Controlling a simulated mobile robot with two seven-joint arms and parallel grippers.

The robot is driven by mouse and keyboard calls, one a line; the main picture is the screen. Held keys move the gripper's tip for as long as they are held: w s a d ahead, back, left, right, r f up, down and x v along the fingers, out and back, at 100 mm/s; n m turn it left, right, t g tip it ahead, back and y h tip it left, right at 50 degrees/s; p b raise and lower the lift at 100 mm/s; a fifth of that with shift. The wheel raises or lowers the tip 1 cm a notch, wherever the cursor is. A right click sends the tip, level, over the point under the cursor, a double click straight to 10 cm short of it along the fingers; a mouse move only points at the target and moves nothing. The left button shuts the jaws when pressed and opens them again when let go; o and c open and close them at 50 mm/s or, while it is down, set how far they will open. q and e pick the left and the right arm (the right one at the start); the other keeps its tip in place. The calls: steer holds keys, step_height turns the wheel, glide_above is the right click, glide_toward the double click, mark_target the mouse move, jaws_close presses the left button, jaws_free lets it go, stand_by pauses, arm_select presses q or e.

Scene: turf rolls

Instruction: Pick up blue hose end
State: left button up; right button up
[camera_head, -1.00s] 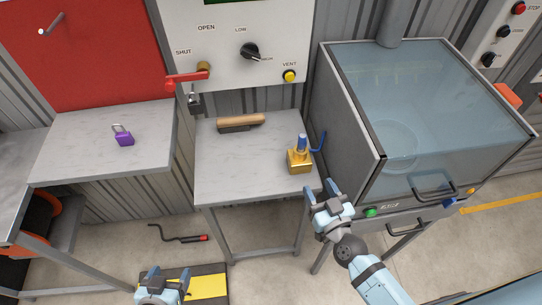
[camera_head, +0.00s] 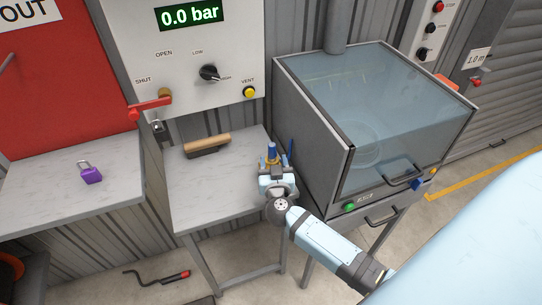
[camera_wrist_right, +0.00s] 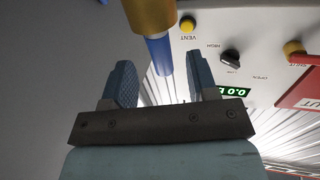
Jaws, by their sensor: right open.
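The blue hose end (camera_head: 271,151) stands upright on a brass fitting (camera_head: 270,162) at the right side of the small grey table. My right gripper (camera_head: 276,173) is at the fitting and hides most of the brass block. In the right wrist view, its two fingers are open. The blue piece (camera_wrist_right: 159,55) and a brass cylinder (camera_wrist_right: 151,14) show in line with the gap between the fingers, and I see no grip on them. My left gripper is out of view.
A wooden-handled brush (camera_head: 207,145) lies at the back of the table (camera_head: 205,190). A purple padlock (camera_head: 90,173) lies on the left bench. A valve panel (camera_head: 190,55) is behind.

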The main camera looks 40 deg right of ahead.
mark_target(272, 155)
steer(key=x, duration=0.6)
steer(key=shift+w, duration=0.1)
jaws_close()
